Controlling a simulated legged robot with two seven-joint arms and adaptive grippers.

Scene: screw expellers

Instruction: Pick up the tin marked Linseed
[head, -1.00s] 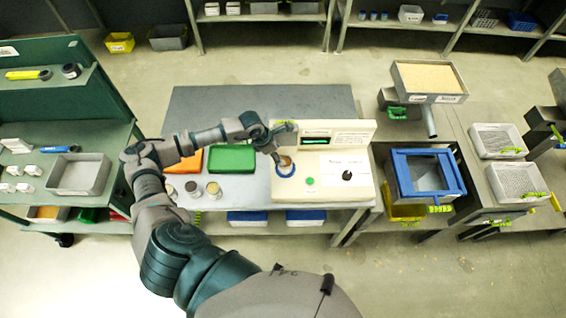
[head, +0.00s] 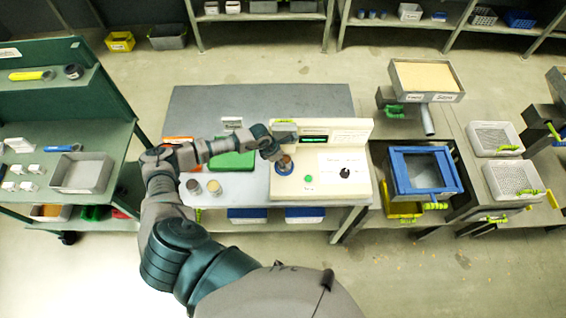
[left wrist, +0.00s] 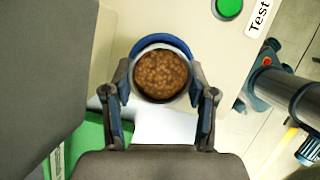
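A round tin filled with brown seeds (left wrist: 161,76) stands in a blue ring (left wrist: 152,40) on the cream test machine. In the head view, my left gripper (head: 283,160) is over this ring and partly hides the tin. In the left wrist view, the fingers of my left gripper (left wrist: 161,88) are spread on either side of the tin, close to its wall, with no clear contact. Two more tins, one (head: 193,186) and another (head: 214,187), stand on the grey table at the left. No name on any tin is readable. My right gripper is not in view.
The cream machine (head: 330,185) has a green button and a black knob. A green tray (head: 234,160) lies under my left forearm. A blue-framed hopper (head: 425,172) stands to the right. The back of the grey table (head: 215,103) is clear.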

